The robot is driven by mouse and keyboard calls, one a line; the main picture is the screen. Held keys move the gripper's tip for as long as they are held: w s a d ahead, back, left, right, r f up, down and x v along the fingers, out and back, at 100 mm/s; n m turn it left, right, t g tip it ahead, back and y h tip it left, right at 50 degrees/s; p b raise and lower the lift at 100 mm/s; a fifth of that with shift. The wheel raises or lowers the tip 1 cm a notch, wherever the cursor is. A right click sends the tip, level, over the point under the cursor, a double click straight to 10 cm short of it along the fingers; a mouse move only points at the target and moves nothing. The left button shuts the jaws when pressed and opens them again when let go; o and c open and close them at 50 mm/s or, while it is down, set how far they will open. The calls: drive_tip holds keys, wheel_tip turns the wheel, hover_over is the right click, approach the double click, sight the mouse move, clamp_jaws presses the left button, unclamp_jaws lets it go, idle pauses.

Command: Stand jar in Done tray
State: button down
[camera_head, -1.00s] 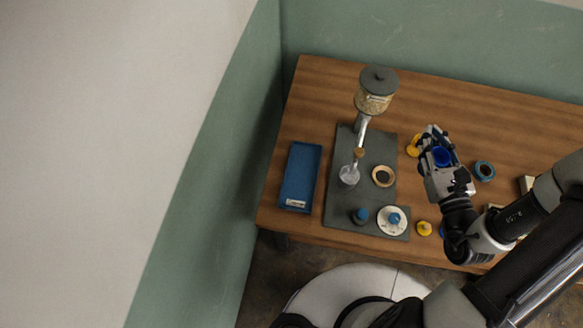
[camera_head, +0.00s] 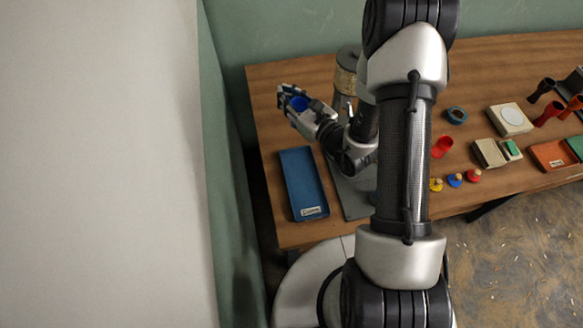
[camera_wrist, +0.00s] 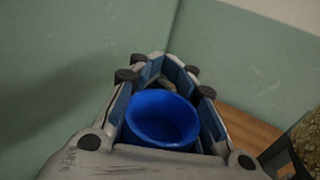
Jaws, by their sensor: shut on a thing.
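My gripper (camera_head: 291,98) is shut on a blue jar (camera_head: 300,104). It holds the jar above the far left part of the table, behind the blue tray. In the wrist view the jar (camera_wrist: 162,118) sits between the fingers with its round open rim facing the camera; its lower part is hidden. The blue tray (camera_head: 303,184) lies near the table's left edge and looks empty. It has a white label at its front end, too small to read surely. The jar is apart from the tray.
A grain hopper (camera_head: 346,75) stands just right of my gripper, partly hidden by my arm. A grey board (camera_head: 352,203) lies right of the tray.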

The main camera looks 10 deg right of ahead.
wheel_tip(320, 180, down, 19)
drive_tip(key=b, duration=0.5)
drive_tip(key=shift+a, duration=0.1)
drive_tip(key=shift+f+b, duration=0.2)
drive_tip(key=shift+b, duration=0.15)
drive_tip(key=c, duration=1.3)
unclamp_jaws()
drive_tip(key=shift+r, duration=0.1)
